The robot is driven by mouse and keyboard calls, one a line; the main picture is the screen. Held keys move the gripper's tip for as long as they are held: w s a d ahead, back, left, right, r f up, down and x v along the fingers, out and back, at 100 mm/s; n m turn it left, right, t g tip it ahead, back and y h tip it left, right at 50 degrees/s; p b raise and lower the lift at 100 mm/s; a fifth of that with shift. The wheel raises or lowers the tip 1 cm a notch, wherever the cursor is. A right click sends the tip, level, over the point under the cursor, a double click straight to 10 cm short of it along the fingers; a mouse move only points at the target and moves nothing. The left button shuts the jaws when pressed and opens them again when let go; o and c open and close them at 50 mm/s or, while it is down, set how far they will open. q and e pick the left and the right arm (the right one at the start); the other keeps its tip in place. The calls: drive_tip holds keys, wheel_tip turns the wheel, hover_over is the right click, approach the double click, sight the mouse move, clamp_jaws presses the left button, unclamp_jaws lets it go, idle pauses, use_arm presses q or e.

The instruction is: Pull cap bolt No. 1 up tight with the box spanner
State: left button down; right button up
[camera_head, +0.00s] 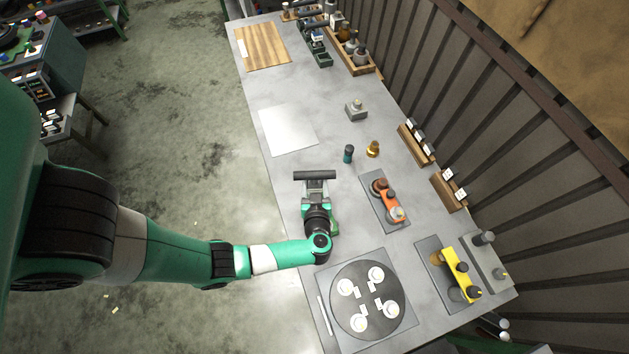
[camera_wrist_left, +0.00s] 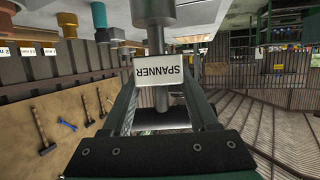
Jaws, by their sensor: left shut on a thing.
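My left gripper (camera_head: 315,187) reaches over the bench near its left edge. It is shut on the box spanner (camera_head: 315,175), whose dark crossbar lies at the jaws in the head view. In the left wrist view, which is upside down, my left gripper (camera_wrist_left: 158,98) has its fingers either side of the spanner (camera_wrist_left: 155,117). A white SPANNER label (camera_wrist_left: 160,76) hangs between them. The spanner looks upright, with a wide grey cylinder towards the bench. I cannot tell whether its end touches anything. Cap bolt No. 1 cannot be made out. My right gripper is out of view.
A round black plate (camera_head: 367,328) with several white discs lies near. To the right are an orange part (camera_head: 378,188) and a yellow part (camera_head: 458,266). A teal cylinder (camera_head: 348,153) and brass piece (camera_head: 373,148) stand ahead. A white sheet (camera_head: 288,130) lies flat.

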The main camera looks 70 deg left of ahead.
use_arm(q)
drive_tip(key=shift+f+b, duration=0.35)
drive_tip(key=shift+f, duration=0.2)
drive_tip(key=shift+f, duration=0.15)
drive_tip(key=shift+m+t+h, duration=0.4)
drive_tip(key=shift+m+t, duration=0.4)
drive_tip(key=shift+t, duration=0.1)
drive_tip(key=shift+m+t+h, duration=1.6)
drive_tip(key=shift+m+t, duration=0.6)
drive_tip(key=shift+p, duration=0.3)
